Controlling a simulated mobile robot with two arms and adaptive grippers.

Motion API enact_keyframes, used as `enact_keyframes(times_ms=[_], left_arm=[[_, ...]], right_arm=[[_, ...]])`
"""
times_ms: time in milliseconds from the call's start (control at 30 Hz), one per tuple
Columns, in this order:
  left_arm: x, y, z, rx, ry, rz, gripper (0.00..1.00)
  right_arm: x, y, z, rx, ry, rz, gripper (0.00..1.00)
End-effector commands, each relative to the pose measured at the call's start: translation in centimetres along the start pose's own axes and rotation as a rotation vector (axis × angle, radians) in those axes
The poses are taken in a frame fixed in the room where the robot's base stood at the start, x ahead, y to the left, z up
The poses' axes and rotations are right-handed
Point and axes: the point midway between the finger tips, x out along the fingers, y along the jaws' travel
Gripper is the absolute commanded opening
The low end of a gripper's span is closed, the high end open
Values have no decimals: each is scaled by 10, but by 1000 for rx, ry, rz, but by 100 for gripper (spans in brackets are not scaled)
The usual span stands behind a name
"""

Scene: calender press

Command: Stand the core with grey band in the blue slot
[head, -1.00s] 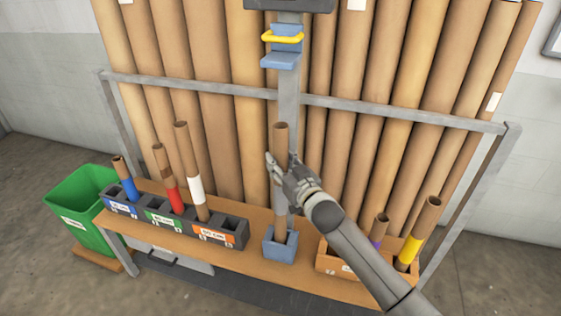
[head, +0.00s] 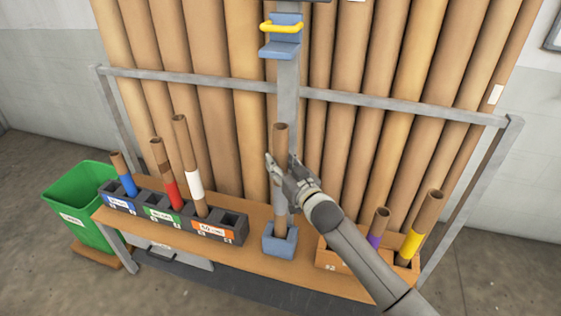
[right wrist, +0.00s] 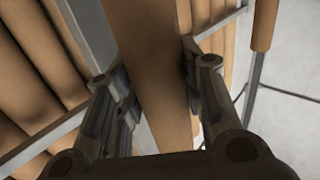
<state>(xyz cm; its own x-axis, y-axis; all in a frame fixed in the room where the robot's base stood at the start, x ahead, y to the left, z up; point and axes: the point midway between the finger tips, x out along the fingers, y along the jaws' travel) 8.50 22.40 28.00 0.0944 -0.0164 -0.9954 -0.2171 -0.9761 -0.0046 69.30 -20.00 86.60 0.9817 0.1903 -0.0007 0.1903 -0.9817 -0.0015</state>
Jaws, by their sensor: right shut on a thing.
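My left gripper is not in view.
A red-banded core (head: 167,175) and a white-banded core (head: 190,165) stand farther along the rack. An orange-labelled holder (head: 214,230) has an open slot. A wooden box (head: 330,257) holds purple-banded and yellow-banded cores. A green bin (head: 75,215) stands left. Tall tubes line the back.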

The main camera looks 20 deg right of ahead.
Motion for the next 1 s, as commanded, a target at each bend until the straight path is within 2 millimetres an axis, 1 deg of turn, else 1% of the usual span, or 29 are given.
enact_keyframes(times_ms=[33, 333, 700, 733, 900, 1000], left_arm=[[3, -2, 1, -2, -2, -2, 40], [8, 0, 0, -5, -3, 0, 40], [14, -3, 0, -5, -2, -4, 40], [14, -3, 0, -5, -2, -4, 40], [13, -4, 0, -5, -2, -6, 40], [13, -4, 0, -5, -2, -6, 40]], right_arm=[[0, 0, 3, 0, 1, 0, 0], [0, 0, 10, 0, 2, 0, 0], [0, 0, 19, 0, 2, 0, 0], [0, 0, 18, 0, 2, 0, 39], [0, 0, 18, 0, 2, 0, 60], [0, 0, 18, 0, 1, 0, 61]])
